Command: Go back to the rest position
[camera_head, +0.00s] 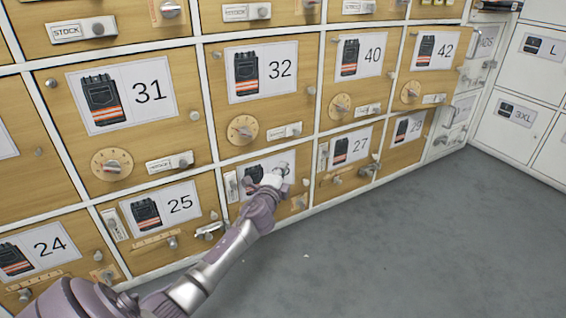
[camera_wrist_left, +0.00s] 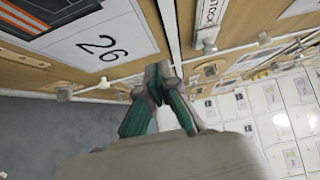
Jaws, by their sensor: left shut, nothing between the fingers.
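My left gripper (camera_head: 277,176) reaches in from the lower left and is in front of the locker door labelled 26, covering part of its label (camera_head: 258,172). In the left wrist view the gripper (camera_wrist_left: 158,72) is shut with nothing between its fingers. Its fingertips are close to the door's right edge and the upright white frame strip (camera_wrist_left: 172,25). I cannot tell whether they touch it. The number 26 label (camera_wrist_left: 95,40) shows upper left in that view. My right gripper is not in view.
Wooden locker doors with dials, knobs and STOCK plates fill the wall, among them door 31 (camera_head: 122,93), door 25 (camera_head: 160,210) and door 27 (camera_head: 349,148). White lockers (camera_head: 516,114) stand at the right. The grey floor (camera_head: 400,240) is clear apart from small white specks.

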